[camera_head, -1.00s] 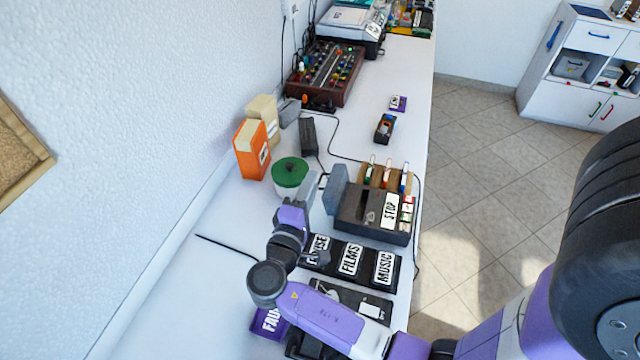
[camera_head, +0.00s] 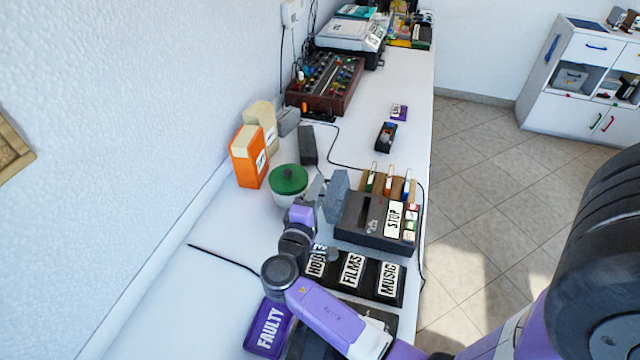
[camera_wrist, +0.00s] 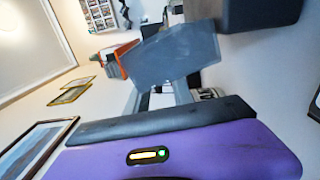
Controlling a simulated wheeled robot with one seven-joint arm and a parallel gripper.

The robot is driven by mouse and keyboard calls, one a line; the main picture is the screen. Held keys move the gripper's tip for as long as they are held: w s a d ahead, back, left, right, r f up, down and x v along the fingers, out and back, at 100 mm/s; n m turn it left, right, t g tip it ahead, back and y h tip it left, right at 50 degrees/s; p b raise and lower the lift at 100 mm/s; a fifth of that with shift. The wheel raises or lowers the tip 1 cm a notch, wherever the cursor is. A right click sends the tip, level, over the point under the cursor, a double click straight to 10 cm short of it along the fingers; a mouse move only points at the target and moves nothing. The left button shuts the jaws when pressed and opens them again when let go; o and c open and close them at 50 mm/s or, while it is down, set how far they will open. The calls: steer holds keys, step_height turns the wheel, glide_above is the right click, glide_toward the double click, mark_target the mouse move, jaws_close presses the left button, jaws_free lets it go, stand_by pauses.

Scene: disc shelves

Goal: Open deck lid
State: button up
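The deck (camera_head: 361,229) is a dark box with a STOP label, standing on the white counter. Its lid looks to be the grey-blue panel (camera_head: 336,197), which stands steeply raised at the deck's left side. In the wrist view the lid (camera_wrist: 173,57) fills the upper middle, with the dark deck body (camera_wrist: 258,12) at the upper right. My gripper (camera_head: 319,191) is just left of the lid, close to its outer face. In the wrist view its two grey fingers (camera_wrist: 158,95) are apart, with their tips partly hidden by the lid. I cannot tell whether they touch it.
A green-lidded pot (camera_head: 289,181) stands close to the left of my gripper. HOUSE, FILMS and MUSIC slots (camera_head: 352,272) lie in front of the deck, and a purple FAULTY tray (camera_head: 268,328) lies lower left. Coloured discs in a rack (camera_head: 388,181) stand behind the deck.

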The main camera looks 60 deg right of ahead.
steer(key=shift+w+d, duration=0.15)
steer(key=shift+d, duration=0.65)
jaws_close()
steer(key=shift+f, duration=0.2)
stand_by(0.7)
